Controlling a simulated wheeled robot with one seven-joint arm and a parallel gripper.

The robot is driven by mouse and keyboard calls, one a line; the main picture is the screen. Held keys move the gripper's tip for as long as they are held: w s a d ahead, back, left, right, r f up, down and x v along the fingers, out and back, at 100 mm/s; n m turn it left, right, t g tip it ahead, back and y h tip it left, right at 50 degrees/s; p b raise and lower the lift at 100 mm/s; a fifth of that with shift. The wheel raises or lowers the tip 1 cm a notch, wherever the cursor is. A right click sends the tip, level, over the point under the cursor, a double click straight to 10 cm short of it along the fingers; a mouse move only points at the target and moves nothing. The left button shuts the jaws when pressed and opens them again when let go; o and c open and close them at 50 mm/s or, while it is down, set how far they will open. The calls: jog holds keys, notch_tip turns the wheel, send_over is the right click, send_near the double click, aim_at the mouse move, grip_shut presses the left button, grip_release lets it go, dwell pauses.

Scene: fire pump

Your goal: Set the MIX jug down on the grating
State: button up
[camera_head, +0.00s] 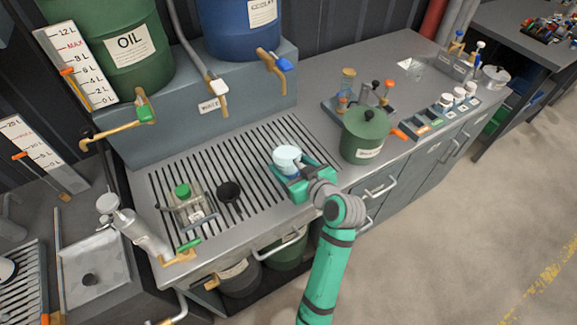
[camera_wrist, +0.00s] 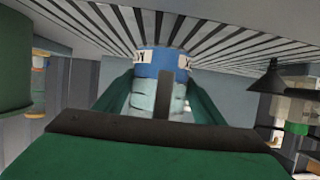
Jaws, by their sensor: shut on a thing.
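The jug (camera_head: 287,156) is pale and whitish-blue in the head view, upright at the right part of the grating (camera_head: 255,147). In the wrist view the jug (camera_wrist: 162,64) shows a blue band and a white label strip, only partly readable; I cannot read MIX on it. My gripper (camera_head: 293,180) is shut on the jug, with green fingers on both sides of it in the wrist view. The grating bars run right behind the jug's banded end. I cannot tell whether its base touches the bars.
A green lidded pot (camera_head: 364,138) stands close right of the jug. A black funnel (camera_head: 229,191) and a green-capped device (camera_head: 187,205) stand on the grating's left. Taps hang from the OIL drum (camera_head: 125,45) and blue drum (camera_head: 240,28) behind.

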jog(key=shift+f, duration=0.65)
jog(key=shift+s+a+f, duration=0.15)
jog(key=shift+f, duration=0.1)
jog(key=shift+s, duration=0.1)
jog(key=o, duration=1.6)
jog(key=shift+f, duration=0.15)
jog(key=shift+o, duration=0.2)
jog(key=shift+r, duration=0.2)
jog(key=v, duration=1.2)
jog(key=shift+d, duration=0.2)
jog(key=shift+f, duration=0.1)
